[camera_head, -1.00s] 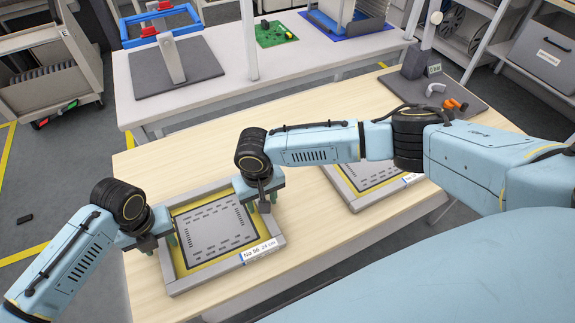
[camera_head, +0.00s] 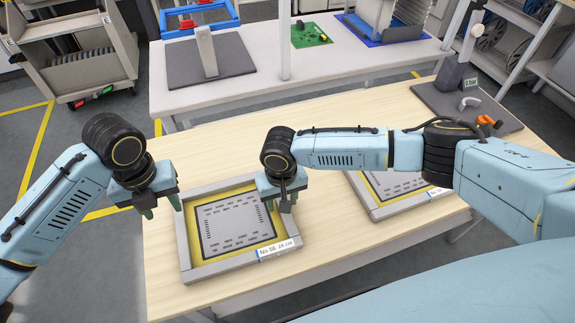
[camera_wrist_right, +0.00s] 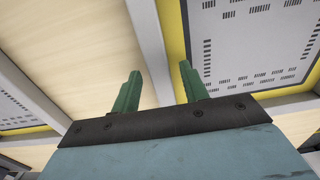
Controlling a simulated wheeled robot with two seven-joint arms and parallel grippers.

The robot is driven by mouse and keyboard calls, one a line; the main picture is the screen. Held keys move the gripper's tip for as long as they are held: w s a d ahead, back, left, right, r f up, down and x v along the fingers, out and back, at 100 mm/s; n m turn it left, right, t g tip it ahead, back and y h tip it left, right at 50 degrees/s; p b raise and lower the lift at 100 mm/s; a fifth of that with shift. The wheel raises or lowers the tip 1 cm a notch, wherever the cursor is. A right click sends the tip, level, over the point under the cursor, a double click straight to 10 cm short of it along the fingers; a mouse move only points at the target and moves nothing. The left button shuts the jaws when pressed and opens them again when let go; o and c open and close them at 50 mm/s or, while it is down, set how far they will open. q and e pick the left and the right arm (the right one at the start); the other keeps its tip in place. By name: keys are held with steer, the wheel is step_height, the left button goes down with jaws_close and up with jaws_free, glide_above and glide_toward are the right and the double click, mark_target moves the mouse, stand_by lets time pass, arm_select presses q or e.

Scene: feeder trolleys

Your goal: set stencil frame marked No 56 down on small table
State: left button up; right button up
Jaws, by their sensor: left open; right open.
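The stencil frame marked No 56 (camera_head: 223,264) lies flat on the small wooden table (camera_head: 340,254). It has grey rails, a yellow inner border and a grey stencil sheet, with its label at the front right corner. My left gripper (camera_head: 163,206) is open and empty, above and left of the frame's left rail, clear of it. My right gripper (camera_head: 282,205) is at the frame's right rail and hides part of it. In the right wrist view its green fingers (camera_wrist_right: 158,90) are apart, with a grey rail (camera_wrist_right: 155,45) between them; contact cannot be told.
A second stencil frame (camera_head: 405,208) lies to the right, partly behind my right arm. A dark stand with a grey pipe and orange knob (camera_head: 468,105) is at the table's back right. A white bench (camera_head: 270,85) stands behind.

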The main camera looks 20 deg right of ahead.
step_height(320, 180, up, 12)
stand_by(0.4)
steer(key=shift+s+f, duration=0.1)
stand_by(0.4)
